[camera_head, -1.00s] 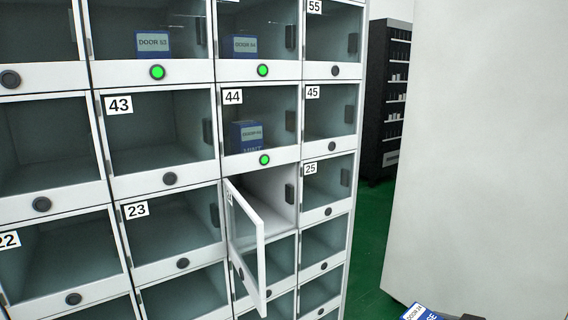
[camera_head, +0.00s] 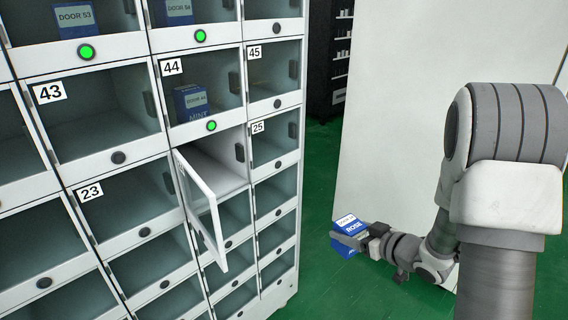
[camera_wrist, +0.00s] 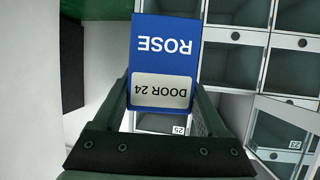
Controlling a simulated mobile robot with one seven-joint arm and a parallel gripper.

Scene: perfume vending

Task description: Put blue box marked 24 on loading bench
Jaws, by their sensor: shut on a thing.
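The blue box (camera_head: 348,224) carries a white label and the word ROSE. In the wrist view the box (camera_wrist: 165,60) shows upside down, its label reading DOOR 24. My gripper (camera_head: 366,240) is shut on the box and holds it in the air, to the right of the lockers. In the wrist view the fingers (camera_wrist: 165,112) sit on both sides of the box. The loading bench cannot be made out in these frames.
A white locker wall (camera_head: 120,158) stands at the left. One compartment door (camera_head: 205,208) stands open below door 44, sticking out. Blue boxes sit behind several closed doors. A large pale panel (camera_head: 400,120) stands behind my arm. Green floor (camera_head: 315,195) is clear between.

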